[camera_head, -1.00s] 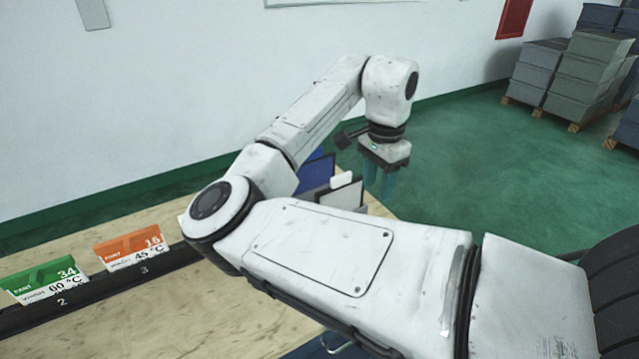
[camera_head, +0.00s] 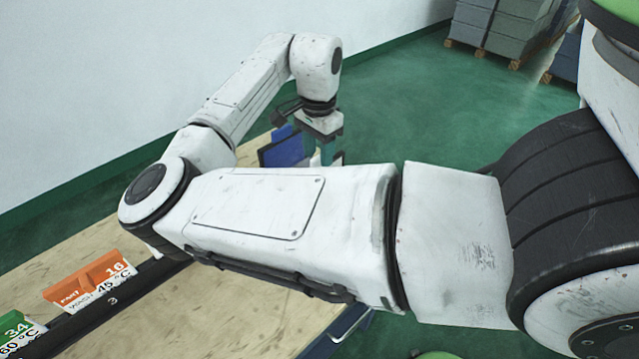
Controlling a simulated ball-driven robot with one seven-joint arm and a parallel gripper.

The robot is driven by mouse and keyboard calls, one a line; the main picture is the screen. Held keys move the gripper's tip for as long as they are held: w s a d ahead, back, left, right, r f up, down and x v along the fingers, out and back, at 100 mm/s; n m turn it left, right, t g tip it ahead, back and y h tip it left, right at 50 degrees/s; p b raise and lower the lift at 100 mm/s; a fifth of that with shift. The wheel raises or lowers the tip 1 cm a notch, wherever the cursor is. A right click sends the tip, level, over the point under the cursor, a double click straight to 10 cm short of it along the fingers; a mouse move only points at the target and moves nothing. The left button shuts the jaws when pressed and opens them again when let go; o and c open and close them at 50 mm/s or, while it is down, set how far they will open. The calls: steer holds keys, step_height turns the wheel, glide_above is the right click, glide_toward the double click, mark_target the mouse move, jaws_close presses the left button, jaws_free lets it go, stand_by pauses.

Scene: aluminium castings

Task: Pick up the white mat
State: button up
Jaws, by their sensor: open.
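My gripper (camera_head: 328,154) points down at the far end of the wooden table, beside a group of upright panels. Its fingers are open, small in the view and partly lost against the green floor. A small pale piece (camera_head: 314,159), possibly the white mat, shows right next to the fingers, and I cannot tell whether it sits between them or beside them. My forearm hides its lower part. Blue upright panels (camera_head: 284,149) stand just left of the gripper.
The wooden table (camera_head: 190,310) carries a dark rail with an orange card marked 16 (camera_head: 92,281) and a green card marked 34 (camera_head: 18,335). Stacked grey crates on pallets (camera_head: 510,25) stand far back. Green floor lies open beyond the table.

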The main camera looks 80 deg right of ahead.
mark_target(339, 158)
steer(key=f, duration=0.1)
steer(key=f+p, duration=0.1)
steer(key=f, duration=0.3)
steer(key=shift+s+d+f, duration=0.15)
steer(key=shift+s+f, duration=0.05)
steer(key=shift+s, duration=0.05)
steer(key=shift+c, duration=0.3)
jaws_close()
